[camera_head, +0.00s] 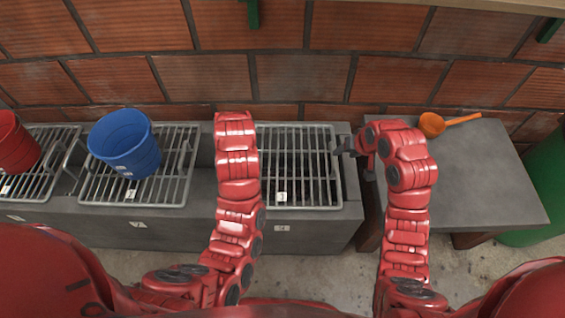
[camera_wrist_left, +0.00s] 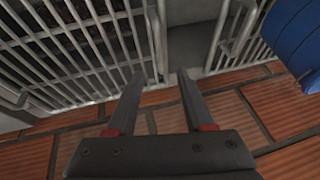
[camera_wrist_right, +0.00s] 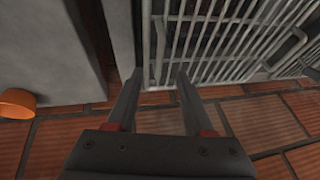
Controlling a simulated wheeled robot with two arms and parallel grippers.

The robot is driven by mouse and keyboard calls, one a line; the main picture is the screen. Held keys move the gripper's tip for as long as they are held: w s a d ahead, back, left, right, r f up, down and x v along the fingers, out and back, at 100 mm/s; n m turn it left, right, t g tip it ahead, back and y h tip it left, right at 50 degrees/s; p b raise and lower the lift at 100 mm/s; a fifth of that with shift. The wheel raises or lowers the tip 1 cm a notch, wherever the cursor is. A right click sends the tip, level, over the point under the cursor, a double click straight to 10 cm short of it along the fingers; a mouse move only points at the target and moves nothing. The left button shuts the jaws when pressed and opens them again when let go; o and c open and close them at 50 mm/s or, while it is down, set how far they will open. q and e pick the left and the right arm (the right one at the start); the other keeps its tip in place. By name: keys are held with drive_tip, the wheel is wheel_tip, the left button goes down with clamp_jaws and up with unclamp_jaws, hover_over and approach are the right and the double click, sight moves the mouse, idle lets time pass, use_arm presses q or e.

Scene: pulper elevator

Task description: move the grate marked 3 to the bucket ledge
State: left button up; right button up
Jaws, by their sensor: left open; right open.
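A metal grate (camera_head: 315,165) with a small white tag (camera_head: 281,196) lies over the right bay of the long concrete ledge (camera_head: 190,228); I cannot read the tag surely. It shows in the left wrist view (camera_wrist_left: 80,50) and right wrist view (camera_wrist_right: 215,40). My right gripper (camera_head: 340,146) is open at the grate's right edge; its fingertips (camera_wrist_right: 158,75) are near the side handle (camera_wrist_right: 160,45). My left gripper (camera_wrist_left: 160,78) is open near the left side handle (camera_wrist_left: 155,40); my arm hides it in the head view. Contact cannot be told.
A blue bucket (camera_head: 128,148) stands on the middle grate (camera_head: 182,185), a red bucket (camera_head: 14,150) on the left one (camera_head: 45,180). A table (camera_head: 480,190) at right holds an orange scoop (camera_head: 433,124). A brick wall (camera_head: 280,75) stands close behind.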

sight(334, 158)
use_arm(q)
drive_tip(key=x, duration=1.1)
use_arm(e)
drive_tip(key=x, duration=1.1)
use_arm(q)
drive_tip(key=shift+c, duration=0.3)
use_arm(e)
drive_tip(key=shift+c, duration=0.3)
use_arm(q)
clamp_jaws()
use_arm(e)
clamp_jaws()
use_arm(q)
drive_tip(key=shift+w, duration=0.1)
